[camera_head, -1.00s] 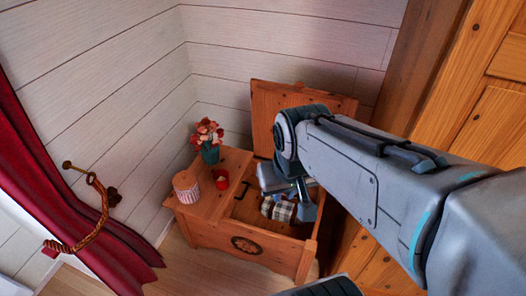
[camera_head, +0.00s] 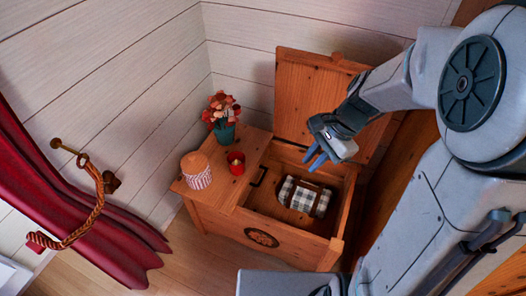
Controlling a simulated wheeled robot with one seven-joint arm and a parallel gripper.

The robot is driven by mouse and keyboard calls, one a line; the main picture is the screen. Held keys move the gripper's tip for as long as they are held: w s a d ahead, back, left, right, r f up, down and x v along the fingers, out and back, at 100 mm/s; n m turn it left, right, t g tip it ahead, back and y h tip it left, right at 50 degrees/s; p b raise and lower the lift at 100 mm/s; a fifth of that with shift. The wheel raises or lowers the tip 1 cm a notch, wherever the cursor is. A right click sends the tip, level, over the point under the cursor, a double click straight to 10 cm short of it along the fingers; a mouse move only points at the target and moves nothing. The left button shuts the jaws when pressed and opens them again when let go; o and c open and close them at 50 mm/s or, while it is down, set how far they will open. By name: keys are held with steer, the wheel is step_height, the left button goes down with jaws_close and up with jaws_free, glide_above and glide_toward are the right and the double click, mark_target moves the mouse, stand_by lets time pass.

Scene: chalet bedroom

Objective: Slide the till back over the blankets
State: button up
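An open wooden chest (camera_head: 228,222) stands in the corner, its hinged lid (camera_head: 300,95) raised at the back. A folded black-and-white checked blanket (camera_head: 303,199) lies uncovered inside the chest. A wooden section with a dark handle (camera_head: 259,177), which looks like the till, is at the left of the opening, beside the blanket rather than over it. How far it extends under the left top is hidden. My gripper (camera_head: 312,160) hangs above the back of the opening, clear of the blanket and handle. Its two blue fingers look apart, with nothing between them.
A red curtain (camera_head: 75,235) hangs at left. My arm crosses the right side, near a wooden wall.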

steer(key=w+a+f+m+y+b, duration=0.25)
steer(key=w+f+m+b, duration=0.35)
steer(key=f, duration=0.5)
steer(key=w+a+f+m+y+b, duration=0.1)
steer(key=w+f+m+y+b, duration=0.3)
steer(key=f+m, duration=0.45)
steer(key=m+t+y+b, duration=0.4)
steer(key=m+t+b, duration=0.25)
steer(key=m, duration=0.75)
glide_toward(261, 179)
steer(key=shift+h, duration=0.25)
steer(key=b+x, duration=0.4)
steer(key=x, duration=0.6)
steer(key=shift+w+f, duration=0.1)
jaws_close()
